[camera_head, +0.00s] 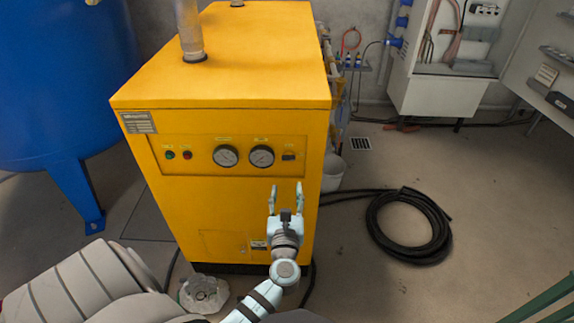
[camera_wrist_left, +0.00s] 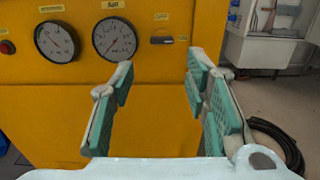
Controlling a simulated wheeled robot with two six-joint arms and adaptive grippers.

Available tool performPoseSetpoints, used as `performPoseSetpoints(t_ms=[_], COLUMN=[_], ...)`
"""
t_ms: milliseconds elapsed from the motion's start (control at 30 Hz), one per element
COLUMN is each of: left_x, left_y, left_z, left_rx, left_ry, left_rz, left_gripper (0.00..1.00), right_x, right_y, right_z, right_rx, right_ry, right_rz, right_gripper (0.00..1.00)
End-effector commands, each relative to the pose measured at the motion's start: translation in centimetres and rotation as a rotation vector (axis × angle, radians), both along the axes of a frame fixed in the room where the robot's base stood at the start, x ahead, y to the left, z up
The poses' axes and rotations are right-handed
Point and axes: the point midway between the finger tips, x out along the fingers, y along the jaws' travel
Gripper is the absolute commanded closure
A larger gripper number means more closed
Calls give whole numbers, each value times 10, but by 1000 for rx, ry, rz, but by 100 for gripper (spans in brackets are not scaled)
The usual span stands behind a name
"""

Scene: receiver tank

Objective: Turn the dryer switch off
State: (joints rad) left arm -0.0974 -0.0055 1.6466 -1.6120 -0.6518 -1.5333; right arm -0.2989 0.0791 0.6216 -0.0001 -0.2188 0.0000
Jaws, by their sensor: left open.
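The yellow dryer (camera_head: 225,60) stands in the middle of the head view. Its switch (camera_head: 289,156) is a small dark part at the right end of the front panel, right of two round gauges. In the left wrist view the switch (camera_wrist_left: 162,40) sits above and between my fingertips, with a small label over it and another to its right. My left gripper (camera_head: 286,190) is open and empty, below the switch and in front of the dryer's face. Its green-padded fingers (camera_wrist_left: 160,80) also show in the wrist view, pointing at the panel. My right gripper is not in view.
A blue tank (camera_head: 65,80) on legs stands to the left. A coiled black hose (camera_head: 408,225) lies on the floor to the right. A white cabinet (camera_head: 445,95) is at the back right. A vertical pipe (camera_head: 190,30) rises from the dryer's top.

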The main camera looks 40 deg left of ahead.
Motion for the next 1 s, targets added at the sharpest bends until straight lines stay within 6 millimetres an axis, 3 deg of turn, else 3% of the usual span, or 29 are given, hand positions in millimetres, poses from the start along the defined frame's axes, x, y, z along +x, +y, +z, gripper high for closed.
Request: performPoseSetpoints(t_ms=[300,400,833,1000], left_x=[73,87,99,99], left_y=[55,66,76,76], left_z=[-1,-2,0,-1], left_rx=[-1,-3,-6,-6], left_ry=[-1,0,1,1], left_rz=[0,-1,-1,-1], left_gripper=[57,57,57,85], right_x=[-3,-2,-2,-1], right_y=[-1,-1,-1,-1], right_z=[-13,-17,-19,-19], right_rx=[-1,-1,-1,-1], right_ry=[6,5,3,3], right_rz=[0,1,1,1], right_gripper=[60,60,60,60])
